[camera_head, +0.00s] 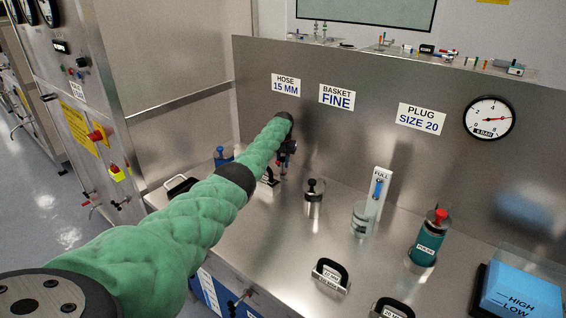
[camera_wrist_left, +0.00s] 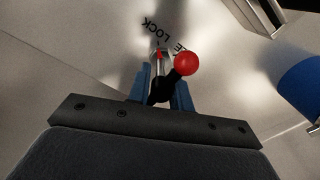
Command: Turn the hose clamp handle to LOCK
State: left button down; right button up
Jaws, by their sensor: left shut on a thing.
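The hose clamp handle shows in the left wrist view as a black lever with a red ball knob (camera_wrist_left: 186,63). My left gripper (camera_wrist_left: 160,90) has its blue fingers shut on the black part of the handle, with the knob sticking out to the upper right. The word LOCK (camera_wrist_left: 162,28) is printed on the metal plate just beyond. A second label beside it is mostly hidden behind the knob. A small red mark (camera_wrist_left: 159,56) shows between the labels and the fingers. In the head view my left gripper (camera_head: 285,160) is small at the back panel, below the HOSE 15 MM sign (camera_head: 286,85), and the arm partly hides the clamp.
The steel bench holds a black-topped metal piece (camera_head: 314,190), a clear beaker (camera_head: 363,218), a teal bottle with a red top (camera_head: 429,237), black-handled pieces (camera_head: 331,274) and a blue HIGH/LOW block (camera_head: 520,292). A pressure gauge (camera_head: 489,118) sits on the back panel.

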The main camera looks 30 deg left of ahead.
pick_arm(q)
jog(key=c, duration=1.4)
grip_release()
jog(key=shift+r, duration=0.1)
pick_arm(e)
jog(key=shift+s+f, duration=0.1)
jog(key=shift+s, duration=0.6)
